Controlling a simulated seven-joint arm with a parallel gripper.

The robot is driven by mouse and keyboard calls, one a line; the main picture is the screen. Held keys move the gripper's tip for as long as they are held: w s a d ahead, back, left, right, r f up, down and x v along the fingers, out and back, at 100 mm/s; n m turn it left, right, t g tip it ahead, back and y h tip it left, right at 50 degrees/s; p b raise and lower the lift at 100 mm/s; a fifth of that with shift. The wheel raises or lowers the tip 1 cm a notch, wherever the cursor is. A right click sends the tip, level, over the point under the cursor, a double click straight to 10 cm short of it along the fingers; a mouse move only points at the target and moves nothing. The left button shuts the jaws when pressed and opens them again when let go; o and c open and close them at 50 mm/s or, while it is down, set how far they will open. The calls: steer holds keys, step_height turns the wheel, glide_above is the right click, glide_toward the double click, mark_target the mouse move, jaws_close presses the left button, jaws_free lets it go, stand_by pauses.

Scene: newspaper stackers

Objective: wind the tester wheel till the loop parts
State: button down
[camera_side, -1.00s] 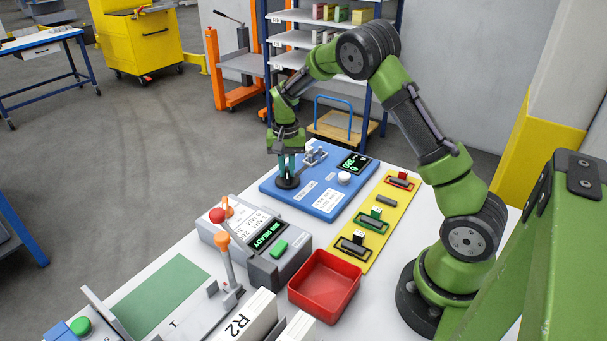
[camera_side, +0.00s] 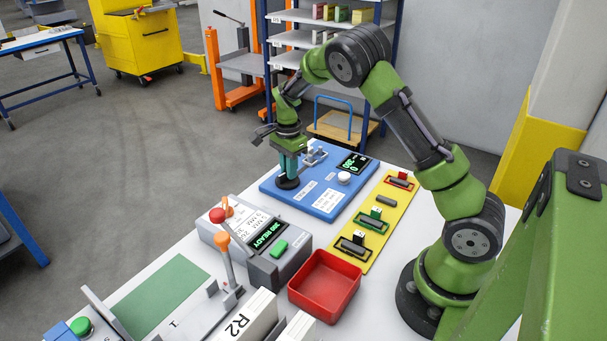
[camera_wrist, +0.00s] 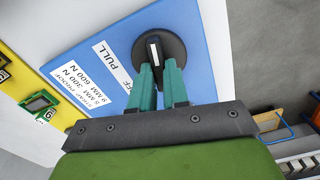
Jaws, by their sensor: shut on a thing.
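The blue tester (camera_side: 325,200) lies at the far end of the white bench. Its round black wheel (camera_side: 288,183) is at its left end; in the wrist view the wheel (camera_wrist: 178,48) shows a pale bar across its middle. My gripper (camera_side: 289,168) points down over the wheel, its teal fingers (camera_wrist: 157,70) shut on the wheel's grip at the centre. Grey metal fittings (camera_side: 314,156) stand behind the wheel. I cannot make out a loop there. The tester's small display (camera_side: 353,164) has green digits too small to read surely.
A yellow board (camera_side: 375,235) with framed slots and small parts lies to the right. A red tray (camera_side: 325,285) and a grey machine with a green-lit screen (camera_side: 268,237) stand nearer. A shelf rack (camera_side: 300,40) stands behind the bench.

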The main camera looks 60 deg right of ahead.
steer(key=shift+m, duration=0.6)
steer(key=c, duration=1.1)
jaws_free()
step_height(320, 180, up, 17)
